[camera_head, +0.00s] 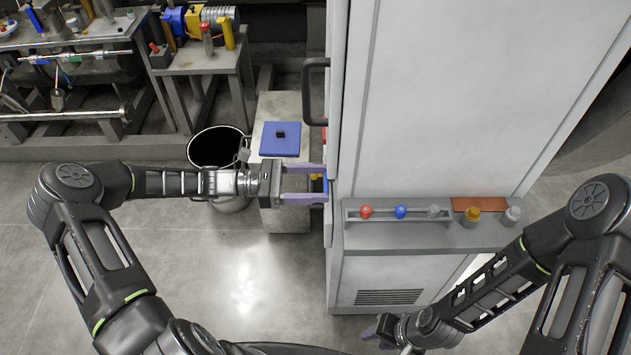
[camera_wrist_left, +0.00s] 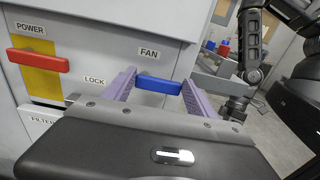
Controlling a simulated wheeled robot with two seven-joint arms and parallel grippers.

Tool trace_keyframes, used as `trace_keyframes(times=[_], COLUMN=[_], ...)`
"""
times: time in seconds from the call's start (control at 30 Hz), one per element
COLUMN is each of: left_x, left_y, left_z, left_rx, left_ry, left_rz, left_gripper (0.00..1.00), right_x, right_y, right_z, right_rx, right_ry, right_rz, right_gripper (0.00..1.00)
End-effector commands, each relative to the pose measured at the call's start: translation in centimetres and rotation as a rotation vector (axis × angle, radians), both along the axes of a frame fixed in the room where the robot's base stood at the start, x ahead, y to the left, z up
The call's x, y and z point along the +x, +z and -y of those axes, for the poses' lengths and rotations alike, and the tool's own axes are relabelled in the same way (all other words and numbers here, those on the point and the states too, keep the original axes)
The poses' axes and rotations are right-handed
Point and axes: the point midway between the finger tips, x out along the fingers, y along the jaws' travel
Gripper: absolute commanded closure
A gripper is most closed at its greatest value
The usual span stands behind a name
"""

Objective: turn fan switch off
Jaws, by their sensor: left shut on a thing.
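The fan switch (camera_wrist_left: 160,85) is a blue bar below the FAN label (camera_wrist_left: 149,53) on the pale panel in the left wrist view. It lies roughly level, tilted slightly down to the right. My left gripper (camera_head: 318,185) reaches the cabinet's left side in the head view. Its purple fingers stand at both ends of the blue bar in the left wrist view, and it is shut on it. In the head view the switch is hidden. My right gripper (camera_head: 378,332) is low beside the cabinet front, and its finger gap is unclear.
A red power switch (camera_wrist_left: 38,60) on a yellow plate is left of the fan switch. The cabinet (camera_head: 440,110) has a ledge with coloured knobs (camera_head: 400,212). A bucket (camera_head: 217,150) and a pedestal with a blue plate (camera_head: 280,139) stand beyond my left forearm.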

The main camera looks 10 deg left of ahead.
Motion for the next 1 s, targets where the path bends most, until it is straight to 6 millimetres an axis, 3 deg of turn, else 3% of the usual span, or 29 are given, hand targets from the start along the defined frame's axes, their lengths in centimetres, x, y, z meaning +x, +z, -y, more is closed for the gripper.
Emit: trace_keyframes(times=[0.13, 0.57, 1.0], left_x=[0.0, 0.0, -0.2], left_y=[0.0, -0.3, -1.3], left_z=[0.0, 0.0, 0.0], left_rx=[0.0, 0.017, 0.094], left_ry=[0.0, 0.0, 0.0], left_rz=[0.0, 0.063, 0.364], left_gripper=[0.75, 0.75, 0.75], right_x=[0.0, 0.1, 0.2], right_y=[0.0, -0.5, -2.5], right_z=[0.0, 0.0, -0.1], right_rx=[0.0, 0.001, 0.005], right_ry=[0.0, 0.001, 0.003], right_rz=[0.0, 0.001, 0.008], right_gripper=[0.64, 0.64, 0.64])
